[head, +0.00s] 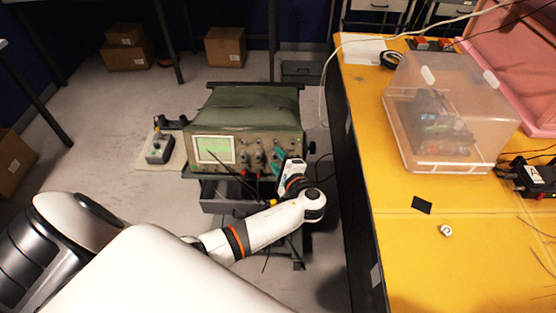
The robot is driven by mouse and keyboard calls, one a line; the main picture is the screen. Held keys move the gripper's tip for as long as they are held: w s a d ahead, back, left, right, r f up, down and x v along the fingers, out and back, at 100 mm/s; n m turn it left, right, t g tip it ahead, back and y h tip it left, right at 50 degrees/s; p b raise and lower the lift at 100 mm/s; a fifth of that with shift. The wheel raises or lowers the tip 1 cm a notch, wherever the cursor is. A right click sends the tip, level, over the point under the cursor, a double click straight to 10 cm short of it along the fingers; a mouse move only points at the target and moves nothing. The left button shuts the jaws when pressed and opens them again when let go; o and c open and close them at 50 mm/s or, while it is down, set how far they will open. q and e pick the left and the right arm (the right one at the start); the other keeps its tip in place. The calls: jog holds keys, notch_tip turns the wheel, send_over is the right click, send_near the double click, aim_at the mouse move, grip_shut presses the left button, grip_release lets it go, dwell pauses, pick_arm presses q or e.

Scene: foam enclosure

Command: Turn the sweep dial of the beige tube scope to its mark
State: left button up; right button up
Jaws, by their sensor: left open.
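The beige tube scope (241,136) stands on a cart left of the yellow table, with a green cover over its top. Its lit screen (214,149) is on the left of the front panel, with several knobs and plugged leads to the right. My left gripper (284,171) is in front of the right part of the panel and open. Its fingers are small here, and I cannot tell if they touch a knob. The gripper and wrist hide the lower right of the panel. I cannot make out the sweep dial or its mark. My right gripper is not in view.
The yellow table (390,245) on the right carries a clear plastic box (450,110), a dark square patch and a small white round item (446,230). Below the scope is an open grey drawer (222,196). A small control box (159,149) is on the left. Cardboard boxes lie behind.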

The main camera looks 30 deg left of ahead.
pick_arm(q)
jog(key=shift+d, duration=0.1)
jog(key=b+v, duration=0.1)
jog(key=v, duration=1.1)
jog(key=shift+b, duration=0.35)
jog(key=shift+f, duration=0.15)
jog(key=s+a+f+m+g+h, duration=0.15)
jog(key=s+f+h, duration=0.35)
jog(key=f, duration=1.1)
jog(key=s+f+n+g+h, duration=0.1)
jog(key=s+f+g+h, duration=0.2)
jog(key=s+f, duration=0.85)
jog(key=s+f+n+g+h, duration=0.1)
jog(key=s+f+n, duration=0.3)
jog(key=s+f, duration=0.4)
jog(key=s+f+n+g+h, duration=0.1)
jog(key=s+f+n+h, duration=0.3)
jog(key=s+f, duration=0.5)
jog(key=s, duration=0.5)
jog(key=shift+s+a+g, duration=0.2)
jog(key=shift+a+g, duration=0.15)
